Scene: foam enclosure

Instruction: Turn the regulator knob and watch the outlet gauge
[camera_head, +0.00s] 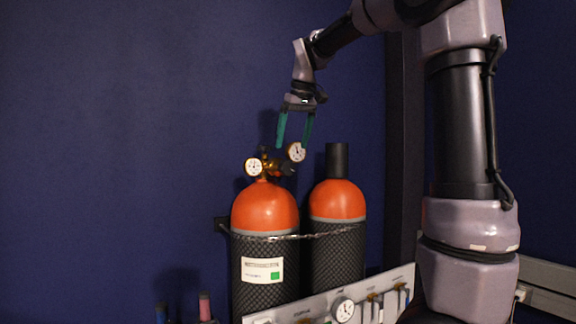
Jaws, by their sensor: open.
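The regulator (279,163) is a brass and dark fitting on top of the left orange-topped cylinder (265,208). It carries two round white gauges, one at its left (253,167) and one at its right (297,152). Their readings are too small to make out, and I cannot tell which is the outlet gauge. My gripper (293,146) points down from above with its two green fingers apart. Its fingertips are at the regulator, close to the right gauge. I cannot tell whether they touch it. The knob is not clearly distinguishable.
A second orange-topped cylinder (338,200) with a black cap (336,160) stands at the right. A chain (310,236) runs across both cylinders. A pale panel (330,297) with a gauge (343,310) and valves stands in front. The space left of the cylinders is clear above the floor items.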

